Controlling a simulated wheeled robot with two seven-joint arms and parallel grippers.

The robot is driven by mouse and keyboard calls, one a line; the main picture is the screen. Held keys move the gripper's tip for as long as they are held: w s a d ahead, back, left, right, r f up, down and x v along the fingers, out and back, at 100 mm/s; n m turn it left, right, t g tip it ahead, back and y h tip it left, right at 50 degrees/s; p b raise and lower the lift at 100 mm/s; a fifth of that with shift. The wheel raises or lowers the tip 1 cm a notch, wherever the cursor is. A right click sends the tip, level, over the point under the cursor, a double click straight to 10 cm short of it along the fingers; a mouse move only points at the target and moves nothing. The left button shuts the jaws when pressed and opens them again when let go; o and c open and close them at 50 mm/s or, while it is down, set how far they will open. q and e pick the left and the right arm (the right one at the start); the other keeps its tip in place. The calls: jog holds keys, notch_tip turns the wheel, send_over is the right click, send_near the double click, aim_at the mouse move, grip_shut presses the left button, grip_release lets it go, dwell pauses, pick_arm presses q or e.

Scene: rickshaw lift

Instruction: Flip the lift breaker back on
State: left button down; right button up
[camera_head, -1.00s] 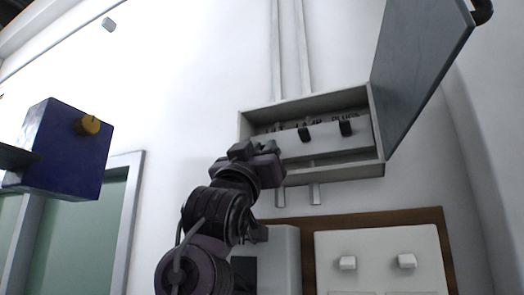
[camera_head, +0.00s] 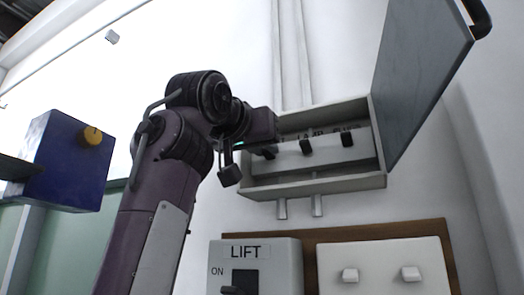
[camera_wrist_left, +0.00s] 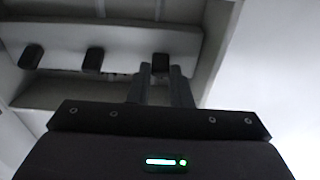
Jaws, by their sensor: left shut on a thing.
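The grey breaker box (camera_head: 330,187) is on the white wall with its lid (camera_head: 420,75) open to the right. Its strip holds three black switches. The middle one (camera_head: 305,147) and the right one (camera_head: 347,139) show clearly. My left gripper (camera_head: 264,151) reaches in at the box's left end, at the leftmost switch, which it partly hides. In the left wrist view, the fingers of my left gripper (camera_wrist_left: 161,72) are closed around the end switch (camera_wrist_left: 160,62). Whether that switch is up or down I cannot tell. My right gripper is out of view.
Below is a grey box labelled LIFT (camera_head: 252,252) with a black switch, beside a white two-knob panel (camera_head: 380,272) on a wooden board (camera_head: 430,229). A blue box with a yellow knob (camera_head: 92,137) is at the left. The open lid bounds the right side.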

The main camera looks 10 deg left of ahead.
pick_arm(q)
jog(key=shift+w+r+g, duration=0.15)
jog(key=shift+g, duration=0.55)
jog(key=shift+y, duration=0.3)
jog(key=c, duration=1.3)
grip_release()
jog(key=shift+w+r, duration=0.1)
jog(key=b+v, duration=0.3)
jog(key=v, duration=0.4)
jog(key=shift+s+a+r, duration=0.1)
jog(key=shift+s+r, duration=0.05)
jog(key=shift+s, duration=0.2)
jog(key=shift+w, duration=0.1)
